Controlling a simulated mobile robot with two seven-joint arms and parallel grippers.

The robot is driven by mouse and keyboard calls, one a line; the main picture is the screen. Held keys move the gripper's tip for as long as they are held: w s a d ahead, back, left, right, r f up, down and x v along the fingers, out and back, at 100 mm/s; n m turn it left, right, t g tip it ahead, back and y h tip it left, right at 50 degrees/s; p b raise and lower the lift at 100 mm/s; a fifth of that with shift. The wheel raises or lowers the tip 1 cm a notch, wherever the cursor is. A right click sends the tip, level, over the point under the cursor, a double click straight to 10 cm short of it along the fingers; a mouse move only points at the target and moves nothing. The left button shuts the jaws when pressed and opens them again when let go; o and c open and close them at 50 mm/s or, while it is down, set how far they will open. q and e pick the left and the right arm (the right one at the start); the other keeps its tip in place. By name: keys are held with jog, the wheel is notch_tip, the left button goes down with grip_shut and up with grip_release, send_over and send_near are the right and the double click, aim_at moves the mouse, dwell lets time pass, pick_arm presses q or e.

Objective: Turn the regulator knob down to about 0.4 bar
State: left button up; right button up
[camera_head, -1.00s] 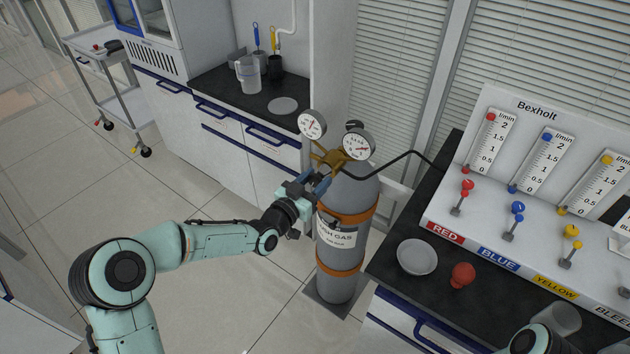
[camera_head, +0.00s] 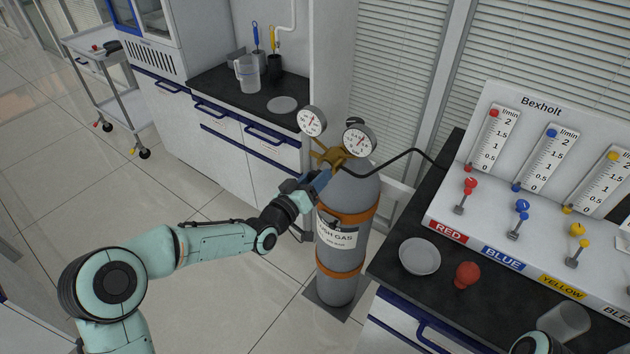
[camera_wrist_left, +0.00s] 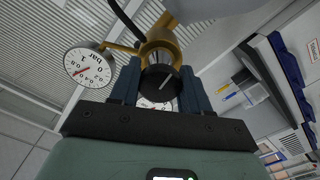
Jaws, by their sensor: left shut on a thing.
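The gas cylinder (camera_head: 337,262) with its brass regulator (camera_head: 333,157) stands between the benches. My left gripper (camera_head: 322,178) reaches it from the left. In the left wrist view the dark round regulator knob (camera_wrist_left: 160,84), with a pale mark line, sits between the two blue fingers (camera_wrist_left: 162,90), which are shut on it. The knob is hidden behind the gripper in the head view. A second gauge (camera_head: 312,121) is on the left.
A black hose (camera_head: 405,153) runs from the regulator to the flowmeter panel (camera_head: 520,110). A white dish (camera_head: 419,257) and a red bulb (camera_head: 467,275) lie on the right bench. A jug (camera_head: 248,73) stands on the back bench.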

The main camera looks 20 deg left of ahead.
pick_arm(q)
jog(key=n, duration=0.3)
jog(key=shift+n, duration=0.4)
jog(key=n, duration=0.4)
jog(key=shift+d+n, duration=0.1)
jog(key=shift+n, duration=0.2)
jog(key=o, duration=0.9)
jog(key=shift+o, duration=0.2)
